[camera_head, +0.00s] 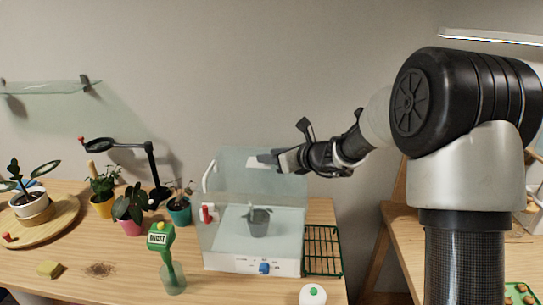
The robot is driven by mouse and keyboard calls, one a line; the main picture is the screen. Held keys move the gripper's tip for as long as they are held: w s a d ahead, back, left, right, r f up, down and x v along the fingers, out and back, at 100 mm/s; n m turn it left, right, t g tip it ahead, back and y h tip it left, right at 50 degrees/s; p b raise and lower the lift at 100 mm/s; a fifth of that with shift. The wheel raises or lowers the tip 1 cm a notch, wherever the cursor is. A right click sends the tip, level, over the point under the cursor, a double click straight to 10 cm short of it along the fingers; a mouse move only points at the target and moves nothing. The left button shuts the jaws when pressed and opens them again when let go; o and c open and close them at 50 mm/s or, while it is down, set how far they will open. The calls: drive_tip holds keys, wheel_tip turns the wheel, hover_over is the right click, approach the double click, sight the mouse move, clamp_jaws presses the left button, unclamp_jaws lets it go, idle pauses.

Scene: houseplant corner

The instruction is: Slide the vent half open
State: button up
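A clear propagator box (208,235) with a white base stands on the table and holds a dark grey pot (258,222). Its clear lid panel (238,185) shows above the front wall. A small white piece, which looks like the vent (257,163), is on the upper part of this panel. My gripper (272,160) reaches in from the right, with its fingertips at or just beside the white piece. I cannot tell whether they touch it. The finger gap is too small to make out, and the gripper partly covers the vent's right side.
A red-topped item (207,213) and a white bar handle (209,177) are at the box's left. A blue knob (264,268) is on its front. Potted plants (131,208), a black lamp (152,170) and a green meter (161,237) stand left. A green rack (322,250) lies right.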

drive_tip(key=shift+w, duration=0.1)
clamp_jaws()
drive_tip(key=shift+d+f, duration=0.1)
drive_tip(key=shift+d, duration=1.15)
unclamp_jaws()
drive_tip(key=shift+a, duration=0.2)
drive_tip(key=shift+d, duration=0.1)
drive_tip(key=v, duration=1.7)
drive_tip(key=shift+s, duration=0.25)
